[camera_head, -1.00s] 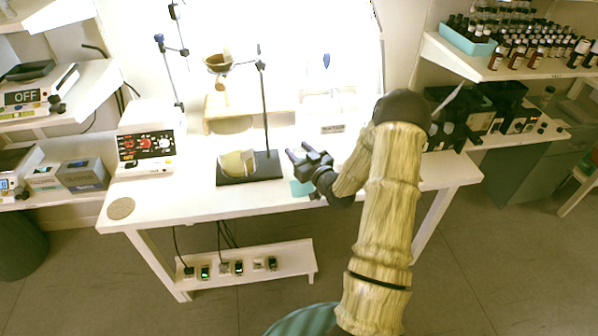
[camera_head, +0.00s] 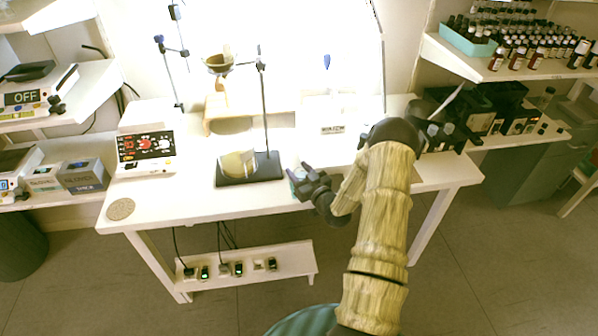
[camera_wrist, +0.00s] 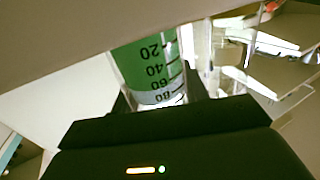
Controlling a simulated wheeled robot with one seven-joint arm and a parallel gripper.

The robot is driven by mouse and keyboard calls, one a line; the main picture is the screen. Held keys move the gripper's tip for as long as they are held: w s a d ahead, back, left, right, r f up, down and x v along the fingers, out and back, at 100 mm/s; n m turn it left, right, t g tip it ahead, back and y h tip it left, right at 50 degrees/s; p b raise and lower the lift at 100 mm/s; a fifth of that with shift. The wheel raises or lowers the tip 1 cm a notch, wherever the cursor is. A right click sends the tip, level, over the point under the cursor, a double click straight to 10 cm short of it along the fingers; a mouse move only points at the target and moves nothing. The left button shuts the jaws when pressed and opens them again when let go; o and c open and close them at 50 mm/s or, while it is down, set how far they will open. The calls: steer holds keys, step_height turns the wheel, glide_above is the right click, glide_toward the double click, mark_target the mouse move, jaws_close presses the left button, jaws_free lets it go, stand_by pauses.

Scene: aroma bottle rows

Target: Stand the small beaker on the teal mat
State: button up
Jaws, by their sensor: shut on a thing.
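The small beaker (camera_wrist: 148,72) fills the middle of the wrist view. It is clear, with black marks from 20 to 80, and green shows in or through it; I cannot tell which. My gripper (camera_head: 298,177) is shut on it, over the front of the white table, right of the black stand base. In the head view the fingers hide most of the beaker. The teal mat cannot be picked out clearly now; the gripper covers the spot where it showed. I cannot tell whether the beaker touches anything below.
A retort stand (camera_head: 266,110) with a black base (camera_head: 262,172) and a larger glass vessel (camera_head: 238,164) stands left of my gripper. A control box (camera_head: 146,148) and a round cork pad (camera_head: 120,209) are farther left. The table's (camera_head: 205,204) front edge is close below the gripper.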

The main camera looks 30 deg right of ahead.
steer(key=shift+r, duration=0.1)
steer(key=o, duration=1.1)
steer(key=shift+c, duration=0.2)
steer(key=s+d+b, duration=0.1)
steer(key=s, duration=1.1)
steer(key=shift+d, duration=0.15)
